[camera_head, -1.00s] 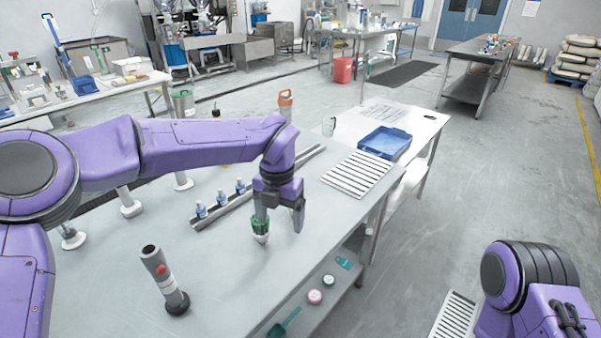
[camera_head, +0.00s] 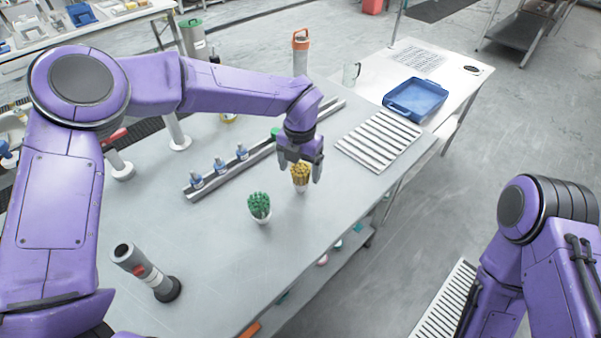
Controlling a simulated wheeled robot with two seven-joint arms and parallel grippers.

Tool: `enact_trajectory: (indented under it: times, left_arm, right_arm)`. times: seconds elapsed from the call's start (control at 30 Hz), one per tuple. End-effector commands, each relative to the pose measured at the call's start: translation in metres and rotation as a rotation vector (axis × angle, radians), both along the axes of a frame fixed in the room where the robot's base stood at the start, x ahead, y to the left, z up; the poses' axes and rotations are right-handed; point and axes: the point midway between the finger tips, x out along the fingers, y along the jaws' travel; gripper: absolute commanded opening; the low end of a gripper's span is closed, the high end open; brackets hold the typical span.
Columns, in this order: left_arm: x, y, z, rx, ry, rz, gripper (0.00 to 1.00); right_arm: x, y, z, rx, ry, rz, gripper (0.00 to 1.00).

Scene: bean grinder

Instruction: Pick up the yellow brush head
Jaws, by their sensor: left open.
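The yellow brush head (camera_head: 300,174) stands upright on the grey table, with yellow bristles on top and a pale base. My left gripper (camera_head: 300,178) points down around or just above it. Its fingers are apart, and the picture does not show clearly whether they touch the brush head. A green brush head (camera_head: 259,206) stands upright on the table to the left and nearer. My right arm shows at the lower right, but its gripper is not in view.
A metal rail (camera_head: 262,152) with several small blue-and-white parts (camera_head: 219,166) lies behind. A slatted white rack (camera_head: 379,139) and a blue tray (camera_head: 415,98) are to the right. The near middle of the table is clear.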

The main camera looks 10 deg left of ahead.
Motion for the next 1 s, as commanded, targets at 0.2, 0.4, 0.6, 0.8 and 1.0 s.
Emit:
enact_trajectory:
  times: [0.2, 0.4, 0.6, 0.8, 1.0]
  left_arm:
    - [-0.003, 0.0, -0.029, 0.001, 0.0, 0.001, 0.83]
    - [-0.002, -0.001, -0.032, 0.0, -0.001, 0.001, 0.83]
    - [-0.002, 0.0, -0.031, 0.0, -0.001, 0.001, 0.28]
    - [-0.002, 0.0, -0.031, 0.0, -0.001, 0.001, 0.27]
    - [-0.002, 0.0, -0.028, -0.001, -0.002, 0.001, 0.27]
  right_arm:
    - [0.0, 0.0, 0.012, -0.001, -0.001, 0.0, 0.71]
    - [0.0, 0.0, 0.011, -0.001, -0.001, 0.0, 0.71]
    - [0.0, 0.0, 0.011, -0.001, -0.001, 0.0, 0.71]
    - [0.0, 0.0, 0.011, -0.001, -0.001, 0.0, 0.71]
    - [0.0, 0.0, 0.01, -0.001, -0.001, 0.0, 0.71]
